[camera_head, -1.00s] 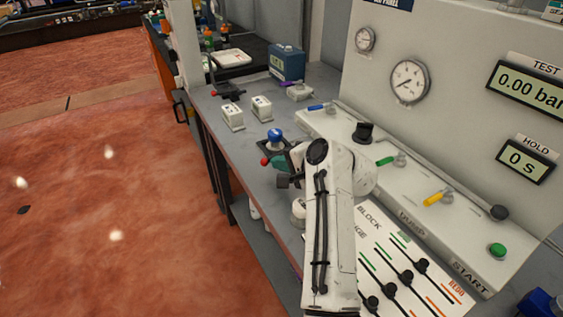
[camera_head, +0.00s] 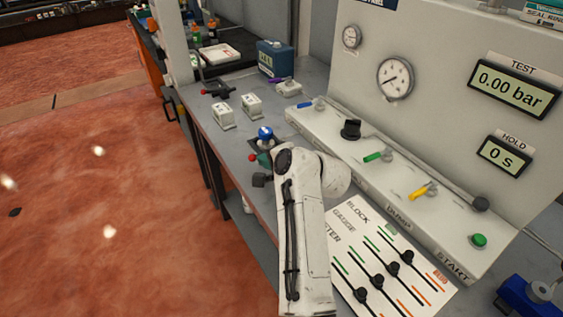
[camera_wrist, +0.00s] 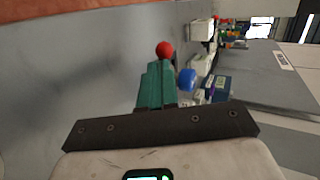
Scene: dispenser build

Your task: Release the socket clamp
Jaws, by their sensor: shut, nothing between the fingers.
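The socket clamp shows in the head view as a dark fixture (camera_head: 254,142) on the grey bench, with a red lever knob (camera_head: 252,157) at its near left. A blue rounded part (camera_head: 265,133) sits upright at the fixture. My gripper's teal fingers (camera_wrist: 156,70) are closed together and empty in the wrist view. The red knob (camera_wrist: 165,50) is just beyond their tips there; I cannot tell whether they touch. The blue part (camera_wrist: 187,79) is to their right. In the head view my arm hides part of the fixture, and its lever's exact position is unclear.
Two white blocks (camera_head: 223,118) (camera_head: 251,105) stand behind the clamp. Another red-knobbed clamp (camera_head: 218,91) and a blue container (camera_head: 275,58) are farther back. The sloped test panel (camera_head: 399,183) with valves borders the right. The bench's left edge is close to the clamp.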

